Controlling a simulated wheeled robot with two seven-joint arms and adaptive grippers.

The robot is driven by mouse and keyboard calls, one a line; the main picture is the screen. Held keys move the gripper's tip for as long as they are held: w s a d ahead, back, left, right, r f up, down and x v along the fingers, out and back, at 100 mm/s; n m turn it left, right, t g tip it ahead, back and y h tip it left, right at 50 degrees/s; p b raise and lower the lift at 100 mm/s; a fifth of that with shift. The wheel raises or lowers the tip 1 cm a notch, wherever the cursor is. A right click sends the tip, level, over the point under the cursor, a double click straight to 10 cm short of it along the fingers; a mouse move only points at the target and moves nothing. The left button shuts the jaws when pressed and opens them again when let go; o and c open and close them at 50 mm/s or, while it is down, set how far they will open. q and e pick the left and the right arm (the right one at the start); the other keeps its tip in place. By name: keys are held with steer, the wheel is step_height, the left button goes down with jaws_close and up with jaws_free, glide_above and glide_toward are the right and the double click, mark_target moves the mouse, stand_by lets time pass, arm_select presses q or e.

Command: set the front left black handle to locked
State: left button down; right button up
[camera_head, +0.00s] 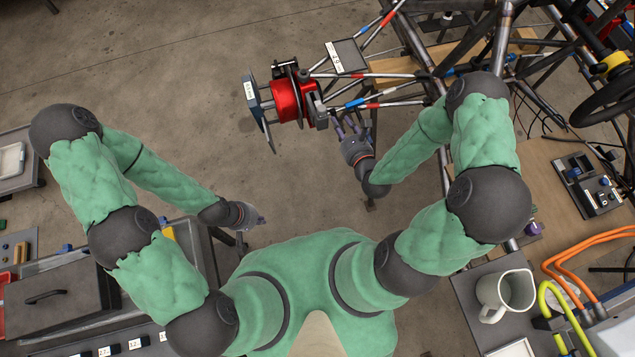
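A red cylindrical hub unit (290,98) with black bracket parts (303,75) is mounted at the end of the tube chassis (420,50), at the top middle of the head view. I cannot tell for sure which black part is the front left handle, nor its setting. My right gripper (346,128) is just below and right of the hub unit, its fingers spread and with nothing seen between them. My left gripper (256,218) is lower left, over the floor and well apart from the hub; its fingers are too small to read.
A grey plate (259,105) stands at the hub's left side. A labelled tray (346,57) rests by the tubes. A workbench with a grey mug (504,294) and orange cables (590,243) is at right. A dark box (55,297) is at left. The middle floor is clear.

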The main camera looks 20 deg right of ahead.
steer(key=r+g+p, duration=0.1)
steer(key=p, duration=0.1)
steer(key=shift+w+r+p, duration=0.1)
steer(key=shift+r+p, duration=0.1)
steer(key=shift+p, duration=0.2)
steer(key=shift+s+g, duration=0.3)
steer(key=shift+s, duration=0.1)
steer(key=a+p+v, duration=0.1)
steer(key=p+v, duration=0.1)
steer(key=v, duration=0.8)
steer(key=s+a+f+n+g+y+b, duration=0.1)
steer(key=a+f+n+g, duration=0.3)
steer(key=n, duration=0.6)
steer(key=s+a+f+n+g+b, duration=0.3)
steer(key=f+n+g, duration=0.1)
steer(key=f+n, duration=0.4)
steer(key=s+a+f+n+g+y+b, duration=0.1)
steer(key=s+a+f+n+g+b, duration=0.1)
steer(key=n, duration=1)
steer(key=shift+s+a+f+g+y, duration=0.3)
steer(key=shift+s+a+f+g, duration=0.25)
steer(key=shift+a+f+g, duration=1.3)
steer(key=shift+d+f+t, duration=0.25)
steer(key=shift+d+f, duration=0.1)
steer(key=shift+d, duration=0.1)
